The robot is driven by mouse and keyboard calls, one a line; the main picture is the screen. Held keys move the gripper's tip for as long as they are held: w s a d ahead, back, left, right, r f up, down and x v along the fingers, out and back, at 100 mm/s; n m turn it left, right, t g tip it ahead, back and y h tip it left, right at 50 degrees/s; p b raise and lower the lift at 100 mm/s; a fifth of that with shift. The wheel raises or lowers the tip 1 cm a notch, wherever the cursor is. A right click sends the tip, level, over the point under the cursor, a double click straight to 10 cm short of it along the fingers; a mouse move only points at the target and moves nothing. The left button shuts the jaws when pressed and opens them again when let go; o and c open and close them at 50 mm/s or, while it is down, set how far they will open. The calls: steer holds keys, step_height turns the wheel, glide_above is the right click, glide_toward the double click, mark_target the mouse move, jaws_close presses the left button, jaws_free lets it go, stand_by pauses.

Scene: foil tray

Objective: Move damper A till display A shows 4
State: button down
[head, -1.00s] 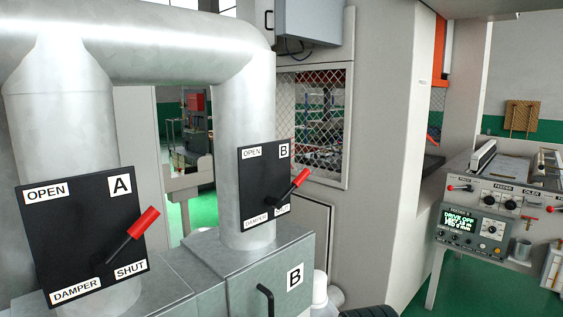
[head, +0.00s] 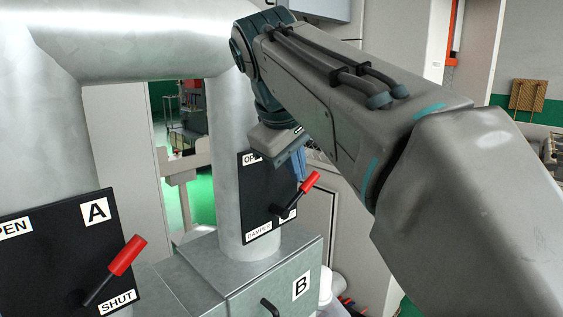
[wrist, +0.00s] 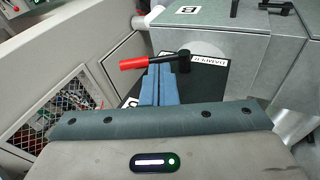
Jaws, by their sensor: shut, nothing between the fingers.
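Damper A's black panel (head: 55,255) is at the lower left of the head view, cut off by the frame edges. Its lever has a red grip (head: 127,255) and points up and right from near the SHUT label. My gripper (head: 301,164) is shut and empty, in front of damper B's panel (head: 254,185). In the wrist view its blue fingers (wrist: 158,85) end close to the red lever of damper B (wrist: 145,63); I cannot tell whether they touch. In the head view, damper B's lever (head: 310,185) is just below the fingers. Display A is not visible in either view.
A large grey duct (head: 130,40) joins the two damper pipes. A metal box marked B (head: 270,270) with a black handle stands below damper B. A mesh window (wrist: 45,108) shows in the wrist view. Open space lies in front of panel A.

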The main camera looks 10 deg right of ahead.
steer(key=n, duration=0.1)
glide_toward(309, 179)
steer(key=x, duration=0.7)
steer(key=shift+s+a, duration=0.1)
steer(key=shift+s, duration=0.1)
stand_by(0.4)
steer(key=shift+x, duration=0.75)
steer(key=shift+r, duration=0.1)
steer(key=shift+r+p, duration=0.15)
steer(key=shift+p, duration=0.15)
